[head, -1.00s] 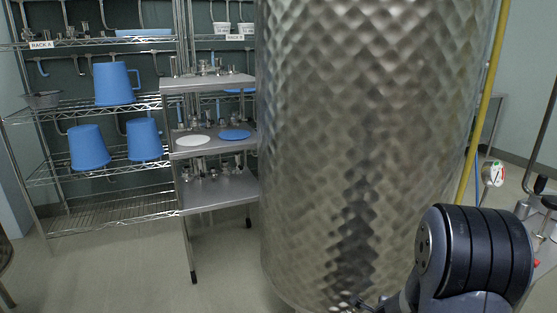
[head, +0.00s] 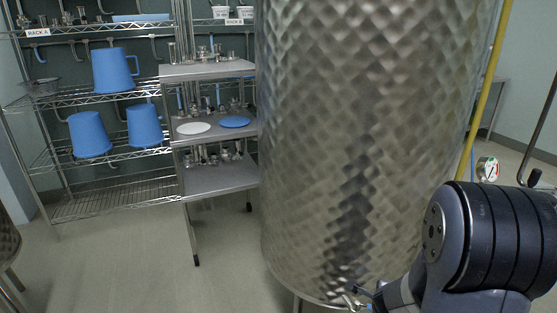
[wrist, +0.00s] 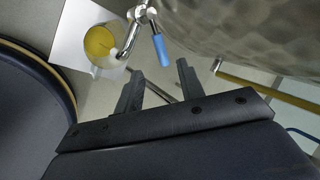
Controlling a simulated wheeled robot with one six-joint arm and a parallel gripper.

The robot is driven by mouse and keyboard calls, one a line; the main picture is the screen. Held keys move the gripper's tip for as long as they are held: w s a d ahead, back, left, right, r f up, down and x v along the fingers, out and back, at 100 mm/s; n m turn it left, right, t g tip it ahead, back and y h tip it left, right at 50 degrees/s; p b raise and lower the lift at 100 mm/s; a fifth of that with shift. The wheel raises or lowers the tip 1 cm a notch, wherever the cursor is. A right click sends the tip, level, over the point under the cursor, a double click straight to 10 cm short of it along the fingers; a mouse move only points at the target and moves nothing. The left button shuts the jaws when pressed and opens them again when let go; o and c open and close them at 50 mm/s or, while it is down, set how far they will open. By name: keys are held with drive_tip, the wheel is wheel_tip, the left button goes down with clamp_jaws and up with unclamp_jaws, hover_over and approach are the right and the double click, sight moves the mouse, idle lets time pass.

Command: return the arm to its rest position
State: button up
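Just beyond the fingertips is a metal tap with a blue handle (wrist: 160,47) on the vat (wrist: 240,30). A beaker with yellow liquid (wrist: 100,42) stands on a white surface by the tap spout. I see no contact between the fingers and the tap. In the head view, my dark arm is at the lower right, in front of the dimpled steel vat (head: 360,130); my gripper cannot be made out there.
A wire rack with blue jugs (head: 112,70) stands at the left. A steel shelf unit (head: 208,70) with glassware stands beside it. A yellow pipe (head: 490,75) and a gauge (head: 487,167) are right of the vat. Floor (head: 130,265) is clear at the lower left.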

drive_tip(key=shift+n+y, duration=0.5)
drive_tip(key=shift+n, duration=0.4)
drive_tip(key=b+x, duration=0.4)
drive_tip(key=x, duration=0.1)
drive_tip(key=d+b+x, duration=0.1)
drive_tip(key=b+x, duration=0.1)
drive_tip(key=x, duration=0.1)
drive_tip(key=shift+w, duration=0.25)
drive_tip(key=shift+w+d+r+n, duration=0.1)
drive_tip(key=shift+r+n, duration=0.1)
drive_tip(key=shift+n, duration=0.1)
drive_tip(key=shift+r+y, duration=0.1)
drive_tip(key=shift+y, duration=0.2)
